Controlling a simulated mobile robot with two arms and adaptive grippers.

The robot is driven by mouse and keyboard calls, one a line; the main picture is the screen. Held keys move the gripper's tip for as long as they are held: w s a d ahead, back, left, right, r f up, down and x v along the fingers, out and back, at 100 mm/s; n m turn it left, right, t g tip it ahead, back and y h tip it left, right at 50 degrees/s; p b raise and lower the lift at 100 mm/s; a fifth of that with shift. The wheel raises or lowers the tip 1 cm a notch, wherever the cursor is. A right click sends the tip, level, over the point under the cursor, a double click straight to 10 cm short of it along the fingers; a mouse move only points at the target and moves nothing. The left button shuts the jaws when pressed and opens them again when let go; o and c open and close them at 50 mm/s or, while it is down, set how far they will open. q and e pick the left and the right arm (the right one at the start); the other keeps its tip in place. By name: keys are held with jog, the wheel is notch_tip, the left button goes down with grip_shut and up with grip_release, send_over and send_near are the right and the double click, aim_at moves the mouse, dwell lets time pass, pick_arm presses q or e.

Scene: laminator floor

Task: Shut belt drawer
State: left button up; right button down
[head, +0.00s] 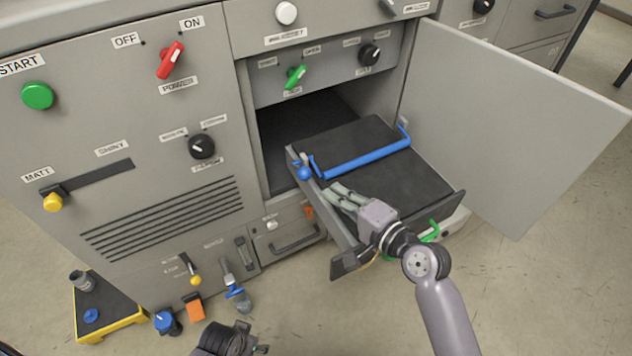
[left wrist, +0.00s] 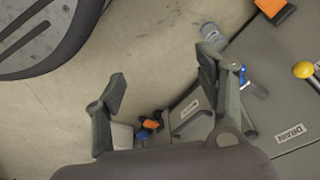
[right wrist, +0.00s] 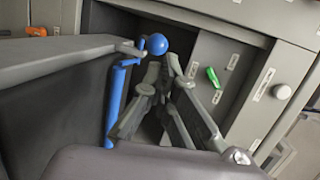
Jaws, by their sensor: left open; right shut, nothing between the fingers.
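The belt drawer (head: 430,187) is pulled out of the open bay in the grey machine. It has a black belt surface, a blue bar (head: 366,160) across it and a blue ball knob (head: 304,172) at its left side. My right gripper (head: 335,192) is shut and empty, over the drawer's left side, pointing toward the machine. In the right wrist view the fingers (right wrist: 160,75) are close to the blue ball (right wrist: 157,44); I cannot tell whether they touch it. My left gripper (left wrist: 160,90) is open and empty, low in front of the machine.
A grey door (head: 510,130) stands open right of the bay. A green handle (head: 432,231) shows near the drawer's front right. A yellow-edged black platform (head: 108,310) is on the floor at the left.

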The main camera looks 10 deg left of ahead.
aim_at(309, 175)
jog(key=b+x, duration=0.1)
jog(key=x, duration=0.5)
pick_arm(q)
jog(key=shift+w+r, duration=0.3)
jog(key=shift+r, duration=0.7)
jog(key=shift+w+r, duration=0.25)
jog(key=shift+r, duration=0.7)
pick_arm(e)
jog(key=shift+w+a+f, duration=0.1)
jog(key=shift+w+a, duration=0.15)
jog(key=shift+a, duration=0.05)
